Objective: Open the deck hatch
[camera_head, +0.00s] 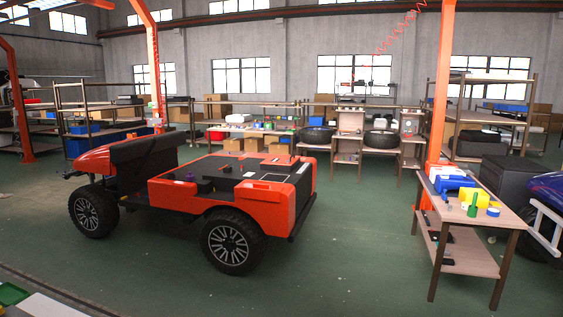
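The orange and black cart (258,206) stands left of centre on large black wheels, its flat black deck (245,189) facing up. A thin pale outline, perhaps a hatch edge, marks the deck's back right part; whether it is open or shut I cannot tell. A small dark block and a small purple piece sit near the deck's left side. Orange raised panels lie along the deck's near and far edges. My gripper is not in view.
A wooden table (490,212) with blue, yellow and green items stands at the right. Shelves with boxes and two tyres line the back. An orange post (437,100) rises beside the table. The green floor (350,250) between cart and table is clear.

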